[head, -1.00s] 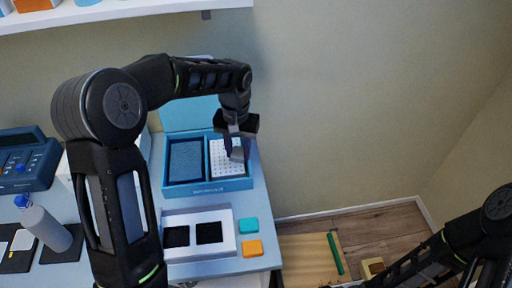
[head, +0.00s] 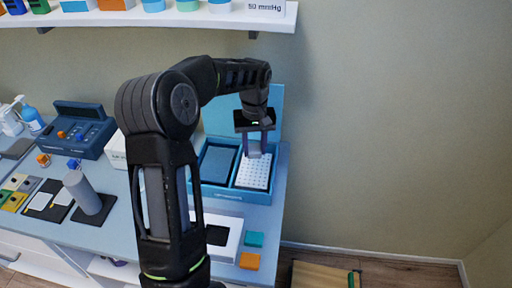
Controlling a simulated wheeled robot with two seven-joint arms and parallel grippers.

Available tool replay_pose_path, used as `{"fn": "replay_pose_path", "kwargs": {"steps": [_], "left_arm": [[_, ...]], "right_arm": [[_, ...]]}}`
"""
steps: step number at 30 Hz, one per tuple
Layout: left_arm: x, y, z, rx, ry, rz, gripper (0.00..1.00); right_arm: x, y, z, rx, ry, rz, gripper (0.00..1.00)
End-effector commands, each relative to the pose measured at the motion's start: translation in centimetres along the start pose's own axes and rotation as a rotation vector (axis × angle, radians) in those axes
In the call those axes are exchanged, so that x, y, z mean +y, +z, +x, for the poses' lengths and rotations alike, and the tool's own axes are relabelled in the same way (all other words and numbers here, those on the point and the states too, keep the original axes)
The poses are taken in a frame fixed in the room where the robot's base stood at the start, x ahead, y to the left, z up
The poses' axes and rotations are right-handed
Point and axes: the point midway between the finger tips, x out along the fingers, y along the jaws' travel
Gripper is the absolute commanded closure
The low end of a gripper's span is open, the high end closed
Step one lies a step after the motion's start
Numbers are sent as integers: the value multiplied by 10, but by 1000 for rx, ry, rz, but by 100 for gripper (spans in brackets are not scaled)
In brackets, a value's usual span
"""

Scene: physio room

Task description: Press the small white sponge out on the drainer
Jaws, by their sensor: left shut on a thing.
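The drainer (head: 262,176) is a white plate with rows of small holes, set in the right half of a blue open box (head: 228,195). My left gripper (head: 254,152) points down over the back part of the drainer. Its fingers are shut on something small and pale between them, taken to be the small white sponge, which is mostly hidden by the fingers. I cannot tell whether it touches the drainer. My right gripper is not in view.
The box's left half (head: 217,162) is dark blue. A white tray (head: 234,222), a teal block (head: 254,239) and an orange block (head: 249,261) lie in front. A grey bottle (head: 85,194) and a blue device (head: 80,130) stand left. A shelf (head: 190,18) hangs above.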

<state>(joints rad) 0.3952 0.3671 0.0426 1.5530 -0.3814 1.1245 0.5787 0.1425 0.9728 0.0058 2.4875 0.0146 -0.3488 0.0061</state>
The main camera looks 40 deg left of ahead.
Motion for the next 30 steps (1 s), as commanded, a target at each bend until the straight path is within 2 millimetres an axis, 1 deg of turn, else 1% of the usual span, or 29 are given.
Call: {"fn": "replay_pose_path", "kwargs": {"steps": [5,8,21,25,30], "left_arm": [[0,0,4,-1,0,1,97],[0,0,10,-1,0,2,97],[0,0,52,-1,0,2,97],[0,0,58,0,0,3,97],[0,0,60,0,0,3,97]], "right_arm": [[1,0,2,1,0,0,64],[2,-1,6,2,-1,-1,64],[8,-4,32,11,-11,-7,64],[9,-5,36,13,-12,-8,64],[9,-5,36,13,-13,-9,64]]}}
